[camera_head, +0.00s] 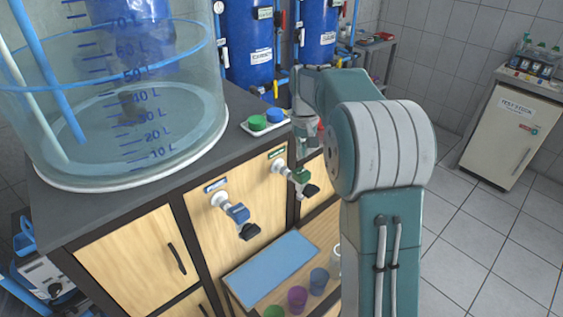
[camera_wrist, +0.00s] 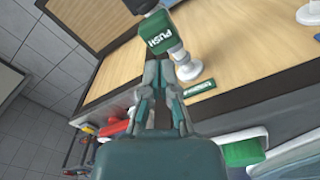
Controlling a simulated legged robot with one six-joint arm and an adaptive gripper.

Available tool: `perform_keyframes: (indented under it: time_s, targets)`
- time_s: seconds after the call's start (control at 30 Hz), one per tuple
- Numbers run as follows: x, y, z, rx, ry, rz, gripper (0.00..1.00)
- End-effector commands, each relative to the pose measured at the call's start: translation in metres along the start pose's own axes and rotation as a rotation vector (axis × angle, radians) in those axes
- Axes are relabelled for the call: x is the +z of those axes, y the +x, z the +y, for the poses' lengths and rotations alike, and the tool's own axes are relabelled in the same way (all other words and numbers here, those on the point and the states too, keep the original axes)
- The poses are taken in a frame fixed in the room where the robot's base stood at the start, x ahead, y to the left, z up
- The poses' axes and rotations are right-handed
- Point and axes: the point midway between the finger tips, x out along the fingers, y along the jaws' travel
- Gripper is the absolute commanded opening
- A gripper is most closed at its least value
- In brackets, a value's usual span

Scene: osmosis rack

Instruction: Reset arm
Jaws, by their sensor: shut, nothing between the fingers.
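My arm reaches over the right side of the cabinet in the head view. My gripper (camera_head: 303,152) points down just above the green tap (camera_head: 300,176). In the wrist view the fingers (camera_wrist: 162,66) are together and empty, just below the green block marked PUSH (camera_wrist: 161,38). I cannot tell whether the fingertips touch it. The blue tap (camera_head: 237,213) sits to the left on the same wooden panel.
A large graduated tank (camera_head: 190,130) stands on the dark countertop. A white tray (camera_head: 263,131) holds a green and a blue button. Below the taps are a blue panel (camera_head: 270,268) and several coloured cups (camera_head: 297,297). Tiled floor (camera_head: 475,245) is clear to the right.

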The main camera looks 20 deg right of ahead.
Motion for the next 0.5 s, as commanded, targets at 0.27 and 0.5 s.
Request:
perform_keyframes:
  time_s: [0.27,0.5]
  targets:
    - [0.018,-0.020,-0.009,0.002,-0.009,0.036,0.00]
    - [0.082,-0.063,-0.032,0.005,-0.038,0.139,0.00]
